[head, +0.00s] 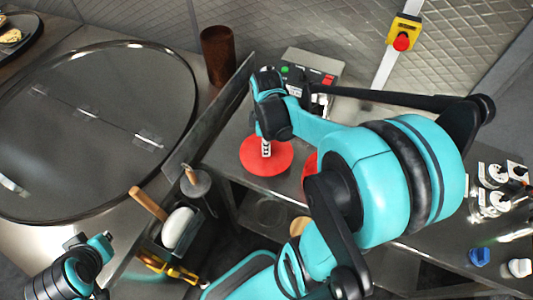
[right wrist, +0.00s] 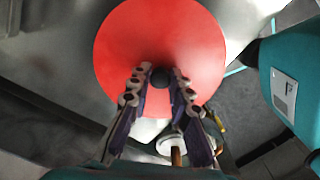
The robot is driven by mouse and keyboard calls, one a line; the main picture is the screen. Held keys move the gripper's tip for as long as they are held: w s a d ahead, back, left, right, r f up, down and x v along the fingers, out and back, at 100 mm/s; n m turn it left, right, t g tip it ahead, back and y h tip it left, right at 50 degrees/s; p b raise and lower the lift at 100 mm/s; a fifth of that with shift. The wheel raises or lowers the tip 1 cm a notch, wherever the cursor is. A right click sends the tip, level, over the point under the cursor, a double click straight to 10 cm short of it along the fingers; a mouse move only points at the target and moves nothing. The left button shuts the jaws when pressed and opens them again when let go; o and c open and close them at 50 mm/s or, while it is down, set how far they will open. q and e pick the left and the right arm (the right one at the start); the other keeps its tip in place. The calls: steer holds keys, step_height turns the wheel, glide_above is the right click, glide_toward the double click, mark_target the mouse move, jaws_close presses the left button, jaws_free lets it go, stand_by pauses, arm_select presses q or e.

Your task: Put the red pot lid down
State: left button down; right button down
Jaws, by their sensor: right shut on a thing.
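The red pot lid (head: 262,163) is a flat round disc at the middle of the head view, near the steel counter's front edge. It fills the top of the right wrist view (right wrist: 150,35). My right gripper (head: 266,150) comes down over it, with its fingers shut on the small dark knob (right wrist: 161,78) at the lid's centre. I cannot tell whether the lid touches the counter. Another red thing (head: 309,168) shows just right of the lid, mostly hidden by my right arm. My left gripper (head: 106,238) is at the lower left, away from the lid; its fingers are unclear.
A control box (head: 311,65) with green and red buttons stands behind the lid. A large round dark cover (head: 90,100) lies at left, with an upright metal panel (head: 210,118) beside it. A brown cup (head: 217,50) stands at the back. Bottles and caps (head: 480,257) are at far right.

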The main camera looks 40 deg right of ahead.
step_height(320, 180, down, 4)
steer(key=shift+b, duration=0.85)
steer(key=shift+r, duration=0.1)
steer(key=c, duration=1.8)
jaws_free()
steer(key=shift+f, duration=0.2)
steer(key=o, duration=0.4)
steer(key=shift+r, duration=0.2)
